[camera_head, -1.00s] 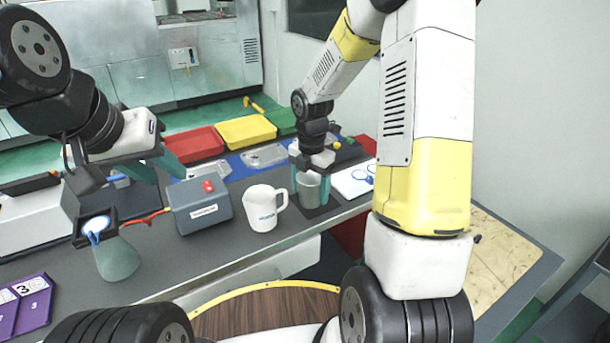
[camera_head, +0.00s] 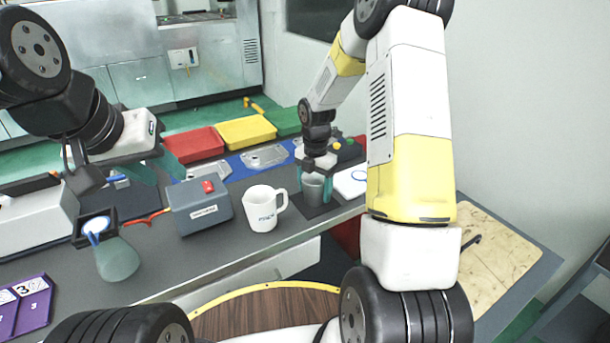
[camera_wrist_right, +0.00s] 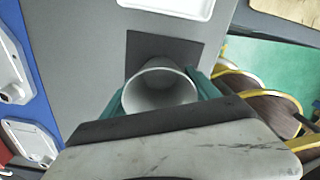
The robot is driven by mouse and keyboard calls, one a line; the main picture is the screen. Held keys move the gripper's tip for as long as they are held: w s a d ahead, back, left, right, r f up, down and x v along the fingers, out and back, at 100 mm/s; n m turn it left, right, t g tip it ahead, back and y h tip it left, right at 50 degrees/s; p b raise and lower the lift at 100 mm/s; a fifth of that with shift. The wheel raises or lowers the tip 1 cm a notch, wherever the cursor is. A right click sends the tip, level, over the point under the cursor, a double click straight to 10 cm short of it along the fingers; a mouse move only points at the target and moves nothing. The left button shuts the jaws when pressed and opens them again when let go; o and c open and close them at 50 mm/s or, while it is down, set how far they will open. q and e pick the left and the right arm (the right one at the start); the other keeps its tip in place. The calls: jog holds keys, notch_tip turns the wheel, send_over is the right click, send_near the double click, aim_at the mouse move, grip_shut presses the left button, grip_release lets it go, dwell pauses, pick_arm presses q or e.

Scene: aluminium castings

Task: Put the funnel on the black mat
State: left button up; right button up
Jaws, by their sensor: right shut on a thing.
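The grey funnel (camera_head: 314,187), a round cup-like piece with a wide open top, is upright between the teal fingers of my right gripper (camera_head: 315,186). The gripper is shut on it. In the right wrist view, the funnel (camera_wrist_right: 160,90) shows its open mouth, and the black mat (camera_wrist_right: 165,46) extends behind it. In the head view the funnel is over the black mat (camera_head: 322,209), at its bottom edge or just above; whether it touches is hidden. My left gripper (camera_head: 165,175) is open and empty, over the table's left part.
A white mug (camera_head: 262,210) stands left of the mat, and a grey box with a red switch (camera_head: 200,208) left of that. A grey-green flask-shaped piece (camera_head: 118,261) stands further left. Red (camera_head: 194,144) and yellow (camera_head: 246,130) bins line the back.

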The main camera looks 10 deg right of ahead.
jog(key=o, duration=1.5)
jog(key=shift+f, duration=0.1)
jog(key=shift+c, duration=0.2)
jog(key=s+r+m+t, duration=0.1)
jog(key=s+r+m, duration=0.25)
jog(key=r, duration=0.65)
jog(key=s+r+m+t, duration=0.1)
jog(key=s+r+m, duration=0.25)
jog(key=r, duration=0.75)
jog(key=s+a+r+m+t+y, duration=0.1)
jog(key=s+r+m+t, duration=0.1)
jog(key=s+m, duration=0.6)
jog(key=s+a+r+m+t+y, duration=0.1)
jog(key=s+r+m, duration=0.3)
jog(key=s+m, duration=0.5)
jog(key=shift+s+r+m+t, duration=0.15)
jog(key=shift+m+t, duration=0.45)
jog(key=shift+m, duration=0.4)
jog(key=shift+a, duration=0.1)
